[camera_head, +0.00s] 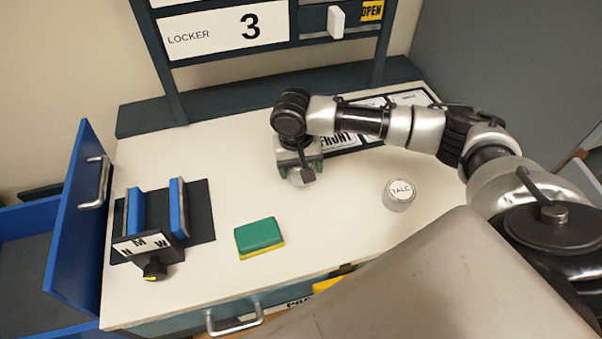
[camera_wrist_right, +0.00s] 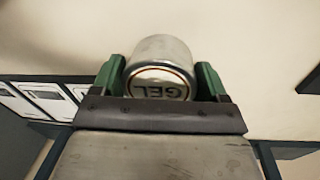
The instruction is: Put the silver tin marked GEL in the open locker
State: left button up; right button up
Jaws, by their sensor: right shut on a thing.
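The silver tin marked GEL (camera_wrist_right: 160,60) sits between the green fingers of my right gripper (camera_wrist_right: 161,72) in the right wrist view. In the head view my right gripper (camera_head: 300,172) is over the middle of the white worktop; the gripper mostly hides the tin there. A dark locker frame stands at the back, with a white LOCKER 3 plate (camera_head: 226,29) and a yellow OPEN sign (camera_head: 371,10) at the top edge. The locker interior is out of view. My left gripper is not in view.
A silver TALC tin (camera_head: 399,196) stands to the right on the worktop (camera_head: 225,190). A green and yellow sponge (camera_head: 259,238) lies at the front. A dark stand with blue pads (camera_head: 180,207) is at the left, beside a blue panel with a handle (camera_head: 78,215).

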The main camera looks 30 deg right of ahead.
jog(key=shift+f, duration=1.6)
jog(key=shift+f, duration=0.1)
jog(key=o, duration=1)
